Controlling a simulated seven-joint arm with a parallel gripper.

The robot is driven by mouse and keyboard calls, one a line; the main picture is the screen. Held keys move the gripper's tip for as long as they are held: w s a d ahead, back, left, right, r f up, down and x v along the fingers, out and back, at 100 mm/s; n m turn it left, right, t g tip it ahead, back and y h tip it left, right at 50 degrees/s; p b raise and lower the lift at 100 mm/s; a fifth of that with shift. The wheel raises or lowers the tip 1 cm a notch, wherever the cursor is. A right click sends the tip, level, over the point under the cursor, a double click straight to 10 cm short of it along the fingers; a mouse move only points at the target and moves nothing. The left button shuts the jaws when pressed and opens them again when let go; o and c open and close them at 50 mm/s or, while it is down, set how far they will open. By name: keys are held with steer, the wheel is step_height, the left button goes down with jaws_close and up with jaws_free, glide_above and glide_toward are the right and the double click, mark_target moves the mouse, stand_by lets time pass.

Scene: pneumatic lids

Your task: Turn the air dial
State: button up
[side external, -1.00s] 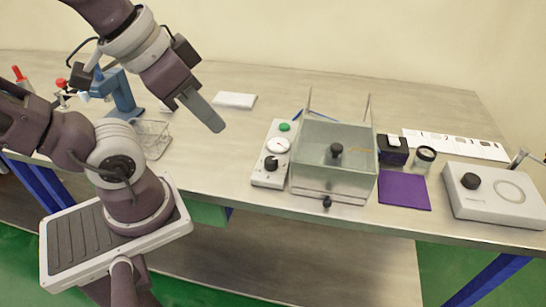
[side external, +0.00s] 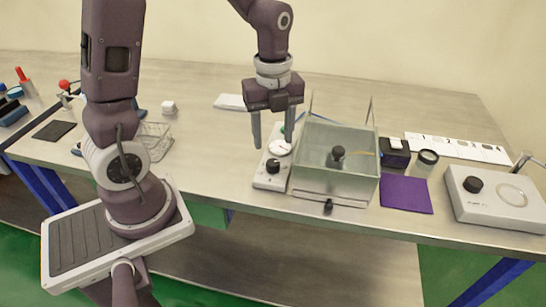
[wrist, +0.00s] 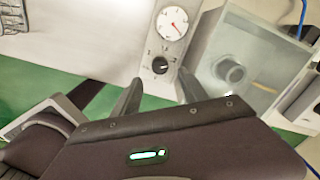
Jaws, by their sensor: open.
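The air dial is a black knob (side external: 272,166) on a white panel (side external: 266,184), below a round white gauge (side external: 280,147). In the wrist view the black dial (wrist: 160,65) shows between my fingers, with the gauge and its red needle (wrist: 172,24) above it. My gripper (side external: 273,144) is open and empty, fingers pointing down over the panel. The fingertips look above the dial and apart from it. A green button (side external: 283,129) on the panel is partly hidden by a finger.
A clear lidded box (side external: 325,184) with a black knob on top stands right beside the panel. A purple mat (side external: 406,195) and a white device (side external: 495,205) lie further right. A wire basket (side external: 155,140) stands to the left. The table between basket and panel is clear.

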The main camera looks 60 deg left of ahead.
mark_target(273, 162)
step_height(273, 162, down, 7)
steer(key=shift+r, duration=0.1)
jaws_close()
